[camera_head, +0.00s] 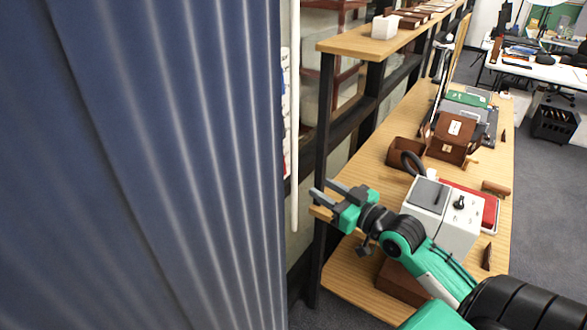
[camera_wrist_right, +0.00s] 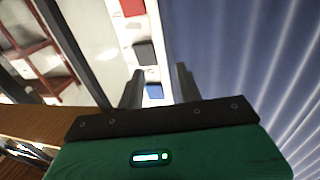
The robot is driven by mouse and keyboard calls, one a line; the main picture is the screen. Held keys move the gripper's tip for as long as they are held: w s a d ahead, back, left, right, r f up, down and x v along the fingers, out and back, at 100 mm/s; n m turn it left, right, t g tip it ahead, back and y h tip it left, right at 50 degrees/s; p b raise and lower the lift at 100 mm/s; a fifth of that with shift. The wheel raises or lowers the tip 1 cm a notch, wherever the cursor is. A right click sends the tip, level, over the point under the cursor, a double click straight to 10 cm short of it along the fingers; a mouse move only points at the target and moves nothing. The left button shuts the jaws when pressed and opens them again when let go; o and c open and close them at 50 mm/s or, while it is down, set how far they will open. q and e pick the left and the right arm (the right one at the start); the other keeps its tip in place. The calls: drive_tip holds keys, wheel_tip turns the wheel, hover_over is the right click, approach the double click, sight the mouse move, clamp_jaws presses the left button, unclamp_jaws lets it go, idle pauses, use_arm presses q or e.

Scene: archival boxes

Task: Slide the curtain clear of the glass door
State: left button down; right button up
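The blue pleated curtain (camera_head: 150,170) fills the left of the head view and hangs in vertical folds; it also fills the right of the right wrist view (camera_wrist_right: 265,60). A thin white vertical rod (camera_head: 295,130) hangs just right of its edge. I cannot make out the glass door; whatever is behind the curtain is hidden. My right gripper (camera_head: 323,189) points left toward the curtain's edge, apart from it. Its two fingers (camera_wrist_right: 160,85) are spread with nothing between them. My left gripper is not in view.
A wooden shelf unit (camera_head: 345,45) with dark posts stands right of the curtain, close to my right gripper. Its lower board holds a white box-like device (camera_head: 445,215), a brown box (camera_head: 452,138) and a red item. Grey floor (camera_head: 550,220) lies open at the right.

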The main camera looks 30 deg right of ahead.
sight(294, 171)
drive_tip(key=shift+w+a+p, duration=0.35)
drive_tip(key=shift+w+p, duration=0.2)
drive_tip(key=shift+w, duration=1.2)
drive_tip(key=shift+w+a+p, duration=0.3)
drive_tip(key=shift+w+p, duration=0.3)
drive_tip(key=shift+w, duration=1.1)
drive_tip(key=shift+w+a+p, duration=0.35)
drive_tip(key=shift+w+p, duration=0.2)
drive_tip(key=shift+w, duration=1.2)
clamp_jaws()
